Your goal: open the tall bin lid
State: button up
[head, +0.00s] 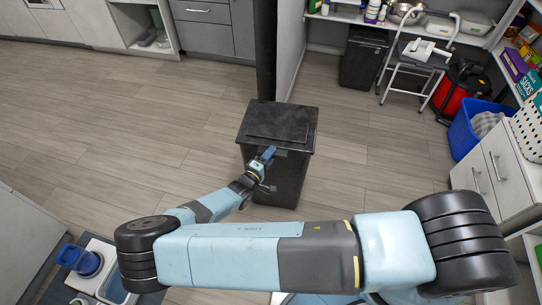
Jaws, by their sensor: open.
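A tall black bin (290,180) stands on the floor in the middle of the head view. Its flat black lid (280,122) looks shut, lying level across the top. My gripper (268,155) is at the bin's front, just below the lid's front edge and near a small grey part there. It is open. I cannot tell whether its fingers touch the bin or the lid. The gripper and wrist hide part of the bin's front face.
Another dark bin (362,60) stands at the back under a shelf, beside a step stool (420,62). A red and black canister (462,85) and a blue basket (480,122) are at the right. A dark post rises behind the tall bin. Floor to the left is clear.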

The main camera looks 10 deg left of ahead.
grip_shut()
dwell(0.4)
jog(key=shift+d, duration=0.1)
